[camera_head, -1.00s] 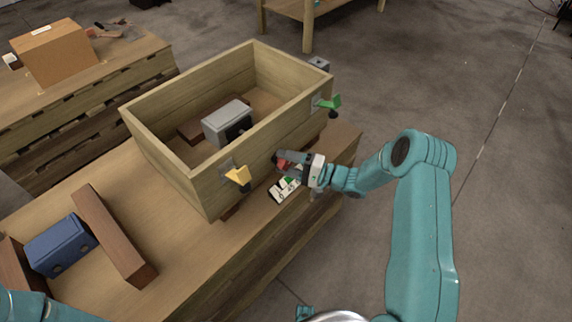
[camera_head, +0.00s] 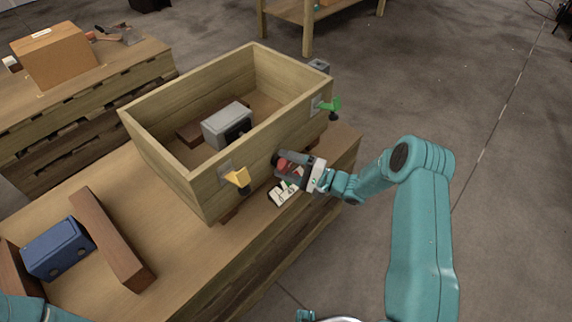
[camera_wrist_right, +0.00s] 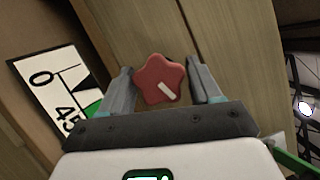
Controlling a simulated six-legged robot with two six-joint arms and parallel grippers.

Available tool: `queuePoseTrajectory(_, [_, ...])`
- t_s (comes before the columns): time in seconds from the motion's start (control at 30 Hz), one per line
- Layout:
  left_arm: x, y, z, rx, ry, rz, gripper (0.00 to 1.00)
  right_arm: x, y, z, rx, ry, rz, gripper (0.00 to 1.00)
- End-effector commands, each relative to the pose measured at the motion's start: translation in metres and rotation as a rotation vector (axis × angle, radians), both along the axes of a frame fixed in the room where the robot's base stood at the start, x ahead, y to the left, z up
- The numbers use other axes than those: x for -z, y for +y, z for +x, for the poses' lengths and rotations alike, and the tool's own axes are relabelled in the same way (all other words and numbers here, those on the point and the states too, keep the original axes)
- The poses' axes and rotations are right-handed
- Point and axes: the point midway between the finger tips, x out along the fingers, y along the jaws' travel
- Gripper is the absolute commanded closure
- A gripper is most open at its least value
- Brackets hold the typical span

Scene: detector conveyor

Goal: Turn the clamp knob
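The clamp knob (camera_wrist_right: 160,80) is red and star-shaped with a white pointer mark, on the front wall of the wooden box. In the wrist view its mark points to the lower right. In the head view the knob (camera_head: 283,163) shows small and partly hidden by the gripper. My right gripper (camera_wrist_right: 163,72) is open, with one finger on each side of the knob and narrow gaps showing; contact is hard to tell. A white dial card (camera_wrist_right: 62,92) with 0, 45 and a green part lies left of the knob. My left gripper is out of view.
The wooden box (camera_head: 160,152) stands on the workbench and holds a grey block (camera_head: 226,124). A yellow handle (camera_head: 238,178) and a green handle (camera_head: 331,104) stick out of its front wall. A blue block (camera_head: 57,248) lies between brown bars at left. Floor at right is clear.

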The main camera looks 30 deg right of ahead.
Motion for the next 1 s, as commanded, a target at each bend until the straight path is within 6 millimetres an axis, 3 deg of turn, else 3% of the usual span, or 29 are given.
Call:
queuePoseTrajectory(0.33, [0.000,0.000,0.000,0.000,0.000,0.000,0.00,0.000,-0.001,-0.001,-0.001,-0.001,-0.001,0.24])
queuePoseTrajectory(0.47, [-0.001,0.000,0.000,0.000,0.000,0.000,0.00,0.001,-0.011,-0.011,0.003,0.000,-0.002,0.24])
queuePoseTrajectory(1.0, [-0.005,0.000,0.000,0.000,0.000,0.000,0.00,0.015,-0.094,-0.108,0.003,0.000,-0.001,0.24])
